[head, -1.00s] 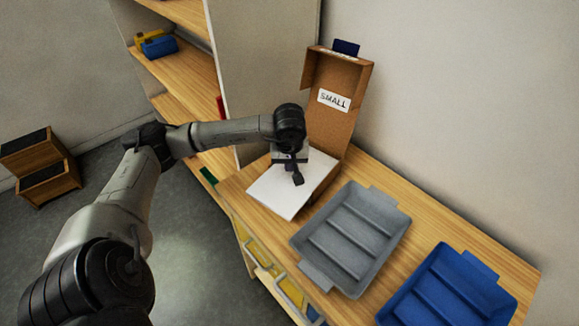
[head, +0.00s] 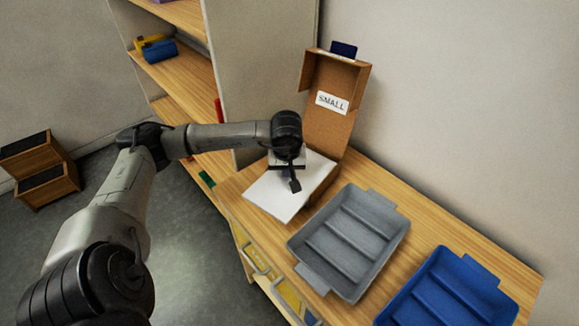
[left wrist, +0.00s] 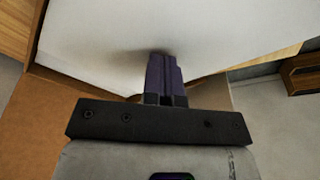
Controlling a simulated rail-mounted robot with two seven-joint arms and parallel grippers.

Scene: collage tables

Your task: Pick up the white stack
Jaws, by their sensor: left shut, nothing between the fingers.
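The white stack (head: 272,197) lies flat at the open front of the brown cardboard box (head: 327,118) labelled SMALL, on the wooden table. In the head view it looks like a flat white slab. My left gripper (head: 295,186) is over the stack, pointing down. In the left wrist view the left gripper (left wrist: 163,66) has its dark fingers together, with nothing between them, and the white stack (left wrist: 230,30) fills the area beyond the tips. A soft shadow lies by the tips; I cannot tell whether they touch the stack. My right gripper is not in view.
A grey divided tray (head: 348,240) and a blue tray (head: 445,290) stand to the right on the table (head: 430,220). The box's raised lid stands behind the stack. A shelf unit (head: 185,75) stands at the left, with a wooden crate (head: 45,180) on the floor beyond.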

